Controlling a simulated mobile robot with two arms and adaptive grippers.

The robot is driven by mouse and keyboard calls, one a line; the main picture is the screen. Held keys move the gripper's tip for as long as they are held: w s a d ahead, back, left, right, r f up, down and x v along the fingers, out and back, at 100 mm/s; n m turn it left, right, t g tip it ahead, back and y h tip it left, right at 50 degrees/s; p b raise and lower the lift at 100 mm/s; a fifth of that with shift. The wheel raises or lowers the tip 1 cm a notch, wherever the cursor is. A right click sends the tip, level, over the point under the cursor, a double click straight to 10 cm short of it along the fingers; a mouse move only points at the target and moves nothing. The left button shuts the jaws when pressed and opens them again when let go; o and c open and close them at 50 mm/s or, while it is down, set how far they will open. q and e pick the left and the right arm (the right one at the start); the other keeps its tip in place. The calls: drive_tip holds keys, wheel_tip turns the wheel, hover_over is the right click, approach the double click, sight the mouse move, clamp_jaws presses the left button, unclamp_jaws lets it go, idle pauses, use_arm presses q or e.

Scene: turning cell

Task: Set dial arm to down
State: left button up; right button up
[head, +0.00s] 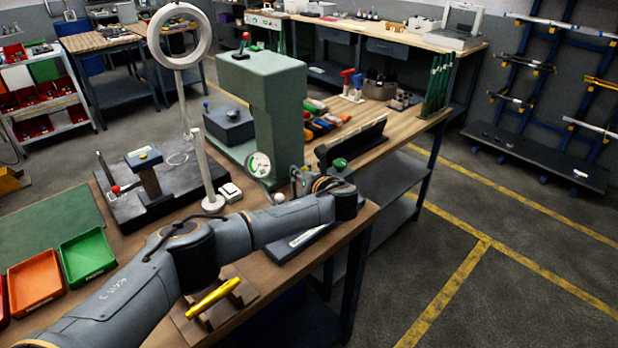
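A round dial gauge (259,164) with a white and green face sits low at the front of a large green stand (285,95). I cannot make out which way any arm on the dial points. My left arm reaches in from the lower left across the workbench. My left gripper (299,178) is just right of the dial, partly hidden by my own wrist. Its fingers are too small and covered to show whether they are open or shut. I see no clear contact with the dial. My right gripper is not in view.
A ring lamp (180,38) on a white post stands left of the dial. A black plate (150,202) holds a small fixture. A green tray (87,256) and an orange tray (36,281) lie at left. A yellow bar (213,297) rests near the bench's front edge. The floor at right is clear.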

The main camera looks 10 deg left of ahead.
use_arm(q)
drive_tip(key=v, duration=1.1)
drive_tip(key=shift+s, duration=0.3)
drive_tip(key=shift+d, duration=0.1)
